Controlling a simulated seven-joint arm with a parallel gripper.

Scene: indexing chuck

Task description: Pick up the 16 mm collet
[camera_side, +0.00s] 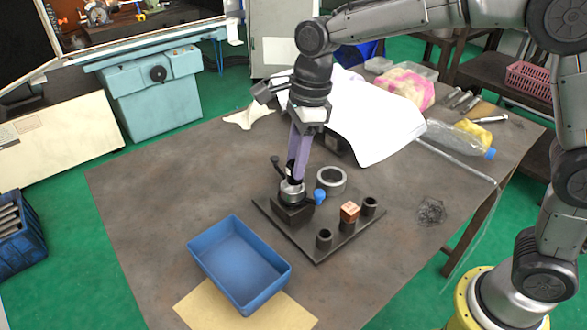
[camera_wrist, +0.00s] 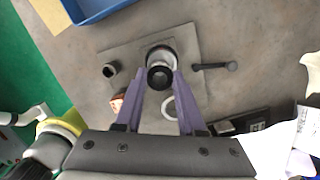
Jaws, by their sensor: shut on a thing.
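My gripper (camera_side: 293,176) is just above the chuck (camera_side: 292,196), pointing down. In the wrist view its two purple fingers (camera_wrist: 161,80) are shut on a dark, ring-shaped collet (camera_wrist: 154,76). The chuck (camera_wrist: 156,52) has a silver rim and shows just beyond the collet. I cannot tell whether the collet's lower end is inside the chuck or clear of it. Other dark collets stand on the plate, one near the front (camera_side: 324,239) and one at the right (camera_side: 369,206). No size marking is readable.
A pale ring (camera_side: 331,179) lies behind. A blue tray (camera_side: 240,264) is at front left. The table's left side is clear.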

